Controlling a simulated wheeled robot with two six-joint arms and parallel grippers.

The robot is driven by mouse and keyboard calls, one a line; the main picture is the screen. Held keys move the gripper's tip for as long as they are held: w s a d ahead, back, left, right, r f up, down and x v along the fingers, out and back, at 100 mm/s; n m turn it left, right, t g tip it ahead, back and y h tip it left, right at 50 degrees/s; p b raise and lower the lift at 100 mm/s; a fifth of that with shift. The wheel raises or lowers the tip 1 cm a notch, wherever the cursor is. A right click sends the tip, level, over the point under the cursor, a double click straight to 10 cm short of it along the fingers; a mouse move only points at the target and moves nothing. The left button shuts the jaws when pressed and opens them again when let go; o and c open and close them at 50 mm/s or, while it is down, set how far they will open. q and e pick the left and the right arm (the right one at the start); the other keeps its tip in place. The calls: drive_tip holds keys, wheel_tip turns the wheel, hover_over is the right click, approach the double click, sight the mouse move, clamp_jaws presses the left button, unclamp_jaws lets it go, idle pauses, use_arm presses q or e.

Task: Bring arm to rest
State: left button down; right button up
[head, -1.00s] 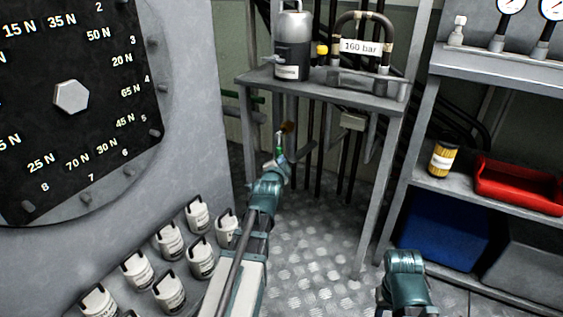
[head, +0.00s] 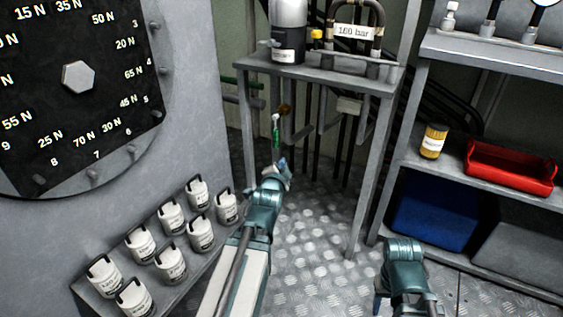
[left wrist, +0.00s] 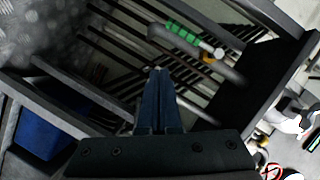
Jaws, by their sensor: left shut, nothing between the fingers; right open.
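My left arm reaches in from the lower middle of the head view. Its gripper (head: 283,165) is shut and empty, below the grey bench and in front of the pipes. In the left wrist view the blue fingers (left wrist: 158,98) lie together with nothing between them. A green-handled valve (head: 276,131) hangs under the bench just above the left gripper in the head view, with a visible gap. It also shows in the left wrist view (left wrist: 180,33), beyond the fingertips. My right arm is at the lower right; only a small blue part of its gripper (head: 378,301) shows, mostly hidden.
The grey bench (head: 345,76) holds a canister (head: 288,35) and a pipe loop tagged "160 bar" (head: 354,33). Shelves at right hold a red tray (head: 508,168) and a blue bin (head: 432,212). White weights (head: 171,216) stand at left below the dial plate (head: 80,110). Floor between is clear.

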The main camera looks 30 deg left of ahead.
use_arm(q)
drive_tip(key=shift+s+d, duration=0.15)
drive_tip(key=shift+s, duration=0.25)
use_arm(e)
drive_tip(key=shift+s+d, duration=0.1)
drive_tip(key=shift+s, duration=0.3)
use_arm(q)
drive_tip(key=s+d+f+n+g+h+p, duration=0.1)
drive_tip(key=s+d+f+g+h+p, duration=0.2)
drive_tip(key=d, duration=0.5)
drive_tip(key=s+d+f+n+g+h+p, duration=0.1)
drive_tip(key=s+d+g+p, duration=0.2)
drive_tip(key=d, duration=0.5)
drive_tip(key=s+d+r+n+g+y+p, duration=0.1)
drive_tip(key=s+d+n+g+p, duration=0.1)
drive_tip(key=s+d+g+p, duration=0.95)
drive_tip(key=s+r+t+p, duration=0.1)
drive_tip(key=s+r+p, duration=0.1)
drive_tip(key=r+p, duration=1.5)
drive_tip(key=s+r+t+p, duration=0.1)
drive_tip(key=s+r+p, duration=0.1)
drive_tip(key=r+p, duration=1.5)
wheel_tip(320, 180, up, 4)
drive_tip(key=shift+s+d+f, duration=0.2)
use_arm(e)
wheel_tip(320, 180, up, 52)
drive_tip(key=shift+f, duration=0.2)
